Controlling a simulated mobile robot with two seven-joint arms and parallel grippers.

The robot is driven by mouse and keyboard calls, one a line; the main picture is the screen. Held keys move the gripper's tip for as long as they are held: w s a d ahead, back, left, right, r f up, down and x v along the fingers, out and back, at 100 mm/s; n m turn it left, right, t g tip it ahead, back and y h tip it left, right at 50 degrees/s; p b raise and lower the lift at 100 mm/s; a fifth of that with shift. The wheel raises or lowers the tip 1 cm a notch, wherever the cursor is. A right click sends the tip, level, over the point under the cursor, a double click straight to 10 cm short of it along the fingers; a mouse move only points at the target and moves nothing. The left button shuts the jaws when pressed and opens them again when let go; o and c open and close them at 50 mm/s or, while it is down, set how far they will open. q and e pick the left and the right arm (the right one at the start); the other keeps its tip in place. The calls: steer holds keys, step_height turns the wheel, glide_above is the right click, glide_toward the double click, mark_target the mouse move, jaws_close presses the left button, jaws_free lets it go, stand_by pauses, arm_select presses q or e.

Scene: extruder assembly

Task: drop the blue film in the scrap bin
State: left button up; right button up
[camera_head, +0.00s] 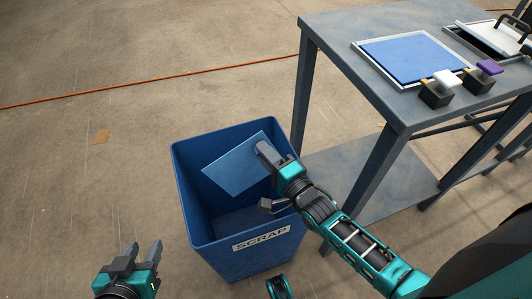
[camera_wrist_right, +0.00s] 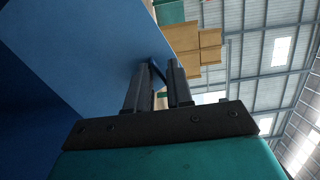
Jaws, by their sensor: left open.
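The blue film (camera_head: 233,166) is a thin, stiff-looking sheet, tilted over the mouth of the scrap bin (camera_head: 250,250). The bin is a blue, open-topped box with a white SCRAP label on its front wall. My right gripper (camera_head: 264,150) is at the bin's right rim, shut on the film's right edge. In the right wrist view the film (camera_wrist_right: 95,50) spreads to the left of the gripper's fingers (camera_wrist_right: 163,85). My left gripper (camera_head: 142,252) is open and empty, to the left of the bin. The bin's floor is partly hidden by the film.
A grey metal table (camera_head: 345,70) stands right of the bin, close to my right arm. It holds a tray with a blue sheet (camera_head: 412,58), small black blocks (camera_head: 435,95) with white and purple tops, and a handled white lid (camera_head: 490,38).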

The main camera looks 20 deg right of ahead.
steer(key=shift+o, duration=0.9)
steer(key=p+v, duration=0.2)
steer(key=v, duration=1.1)
steer(key=o, duration=0.8)
steer(key=shift+w, duration=0.1)
steer(key=shift+f, duration=0.15)
steer(key=shift+f+b, duration=0.5)
steer(key=shift+f, duration=0.1)
